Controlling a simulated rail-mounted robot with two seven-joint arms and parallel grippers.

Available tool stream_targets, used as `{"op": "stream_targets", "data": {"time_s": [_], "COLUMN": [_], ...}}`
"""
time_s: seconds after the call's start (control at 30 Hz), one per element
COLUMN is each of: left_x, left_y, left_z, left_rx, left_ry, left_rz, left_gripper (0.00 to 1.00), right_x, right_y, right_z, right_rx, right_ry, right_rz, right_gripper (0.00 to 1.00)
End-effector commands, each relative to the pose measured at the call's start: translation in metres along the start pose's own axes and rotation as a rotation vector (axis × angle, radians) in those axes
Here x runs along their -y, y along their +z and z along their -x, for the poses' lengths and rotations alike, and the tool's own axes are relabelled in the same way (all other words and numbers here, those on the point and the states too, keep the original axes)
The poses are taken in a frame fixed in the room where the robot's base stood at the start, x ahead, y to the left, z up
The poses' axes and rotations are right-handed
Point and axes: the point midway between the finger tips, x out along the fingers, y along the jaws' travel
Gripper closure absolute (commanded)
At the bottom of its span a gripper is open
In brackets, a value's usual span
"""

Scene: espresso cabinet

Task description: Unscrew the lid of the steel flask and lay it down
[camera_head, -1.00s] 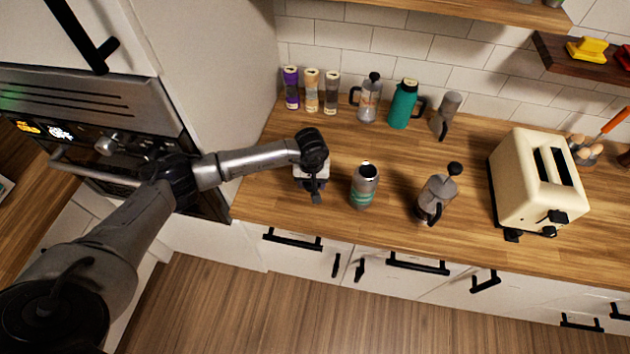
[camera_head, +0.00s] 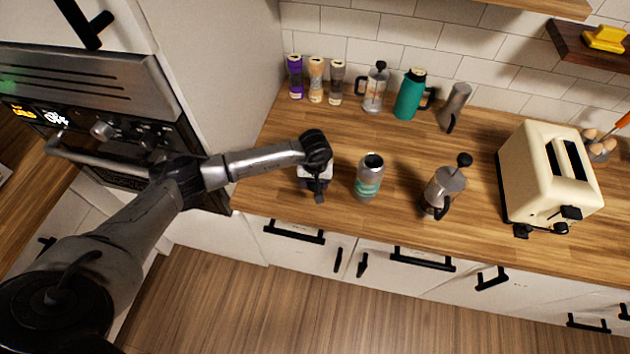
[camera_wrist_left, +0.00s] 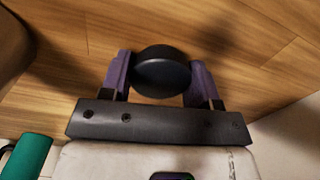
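The steel flask (camera_head: 369,180), grey with a teal band, stands upright on the wooden counter in the head view. Its top shows a dark open mouth with no lid on it. My left gripper (camera_head: 318,190) is left of the flask, apart from it and low over the counter. In the left wrist view a round black lid (camera_wrist_left: 162,72) sits between the two purple fingers of my left gripper (camera_wrist_left: 161,80), which appear to touch its sides. Whether the lid's underside touches the counter is hidden. My right gripper is not in view.
A French press (camera_head: 444,187) and a cream toaster (camera_head: 535,185) stand right of the flask. A teal flask (camera_head: 409,95), a glass press (camera_head: 375,90), a grey pitcher (camera_head: 455,105) and spice jars (camera_head: 316,80) line the back. Bare counter (camera_head: 350,135) lies behind the gripper.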

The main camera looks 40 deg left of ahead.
Motion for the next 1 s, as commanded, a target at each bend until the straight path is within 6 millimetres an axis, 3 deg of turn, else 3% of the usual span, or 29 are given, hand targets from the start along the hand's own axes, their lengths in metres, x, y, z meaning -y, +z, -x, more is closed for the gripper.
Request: {"op": "stream_targets", "data": {"time_s": [0.27, 0.67, 1.0], "left_x": [0.000, 0.000, 0.000], "left_y": [0.000, 0.000, 0.000], "left_z": [0.000, 0.005, 0.047], "left_rx": [0.000, 0.000, -0.002], "left_ry": [0.000, 0.000, 0.000], "left_rz": [0.000, 0.000, 0.000], "left_gripper": [0.19, 0.19, 0.19], "right_x": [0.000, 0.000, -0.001], "right_y": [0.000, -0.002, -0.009], "right_z": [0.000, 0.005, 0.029], "right_rx": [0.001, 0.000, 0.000], "right_ry": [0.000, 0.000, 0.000], "right_rz": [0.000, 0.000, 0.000], "right_gripper": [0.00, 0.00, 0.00]}}
